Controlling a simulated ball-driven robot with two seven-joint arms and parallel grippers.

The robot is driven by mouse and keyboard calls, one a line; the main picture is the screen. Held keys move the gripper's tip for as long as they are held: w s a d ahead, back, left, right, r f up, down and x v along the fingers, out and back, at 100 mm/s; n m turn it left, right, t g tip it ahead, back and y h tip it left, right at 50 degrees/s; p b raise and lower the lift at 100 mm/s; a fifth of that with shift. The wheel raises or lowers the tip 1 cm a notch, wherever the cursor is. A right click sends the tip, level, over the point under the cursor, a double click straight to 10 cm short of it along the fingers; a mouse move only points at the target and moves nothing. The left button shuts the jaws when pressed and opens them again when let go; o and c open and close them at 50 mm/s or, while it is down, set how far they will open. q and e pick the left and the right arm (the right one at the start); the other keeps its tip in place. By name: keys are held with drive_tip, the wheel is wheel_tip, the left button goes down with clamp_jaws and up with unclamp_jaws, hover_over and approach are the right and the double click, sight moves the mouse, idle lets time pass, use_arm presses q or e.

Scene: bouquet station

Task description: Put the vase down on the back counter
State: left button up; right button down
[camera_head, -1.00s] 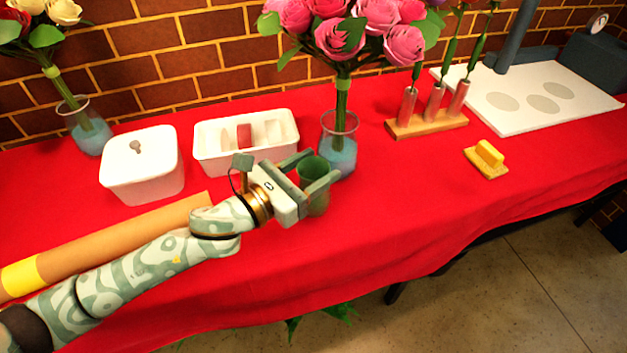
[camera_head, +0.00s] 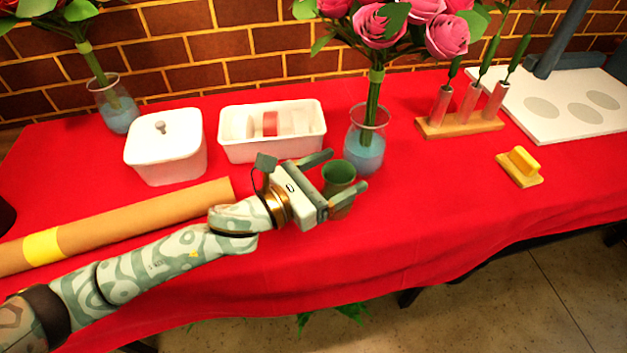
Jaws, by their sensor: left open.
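A clear glass vase (camera_head: 366,150) with bluish water and a bunch of pink roses (camera_head: 405,25) stands upright on the red-covered counter (camera_head: 420,200). A second glass vase (camera_head: 117,110) with flowers stands at the far left. I cannot tell which vase the task means. My left gripper (camera_head: 348,172) is open, its fingers on either side of a green cup (camera_head: 339,178), just in front of the rose vase. I cannot tell whether the fingers touch the cup. The cup's lower part is partly hidden by a finger. My right gripper is not in view.
A white lidded box (camera_head: 165,150) and a white divided tray (camera_head: 270,150) stand behind my arm. A brown roll (camera_head: 130,222) with a yellow band lies alongside it. To the right are a wooden stem holder (camera_head: 458,126), a yellow-handled block (camera_head: 520,165) and a white board (camera_head: 565,125).

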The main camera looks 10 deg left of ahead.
use_arm(q)
drive_tip(key=p+v, duration=0.1)
drive_tip(key=v, duration=1)
drive_tip(key=shift+s+p, duration=0.15)
drive_tip(key=shift+p, duration=0.2)
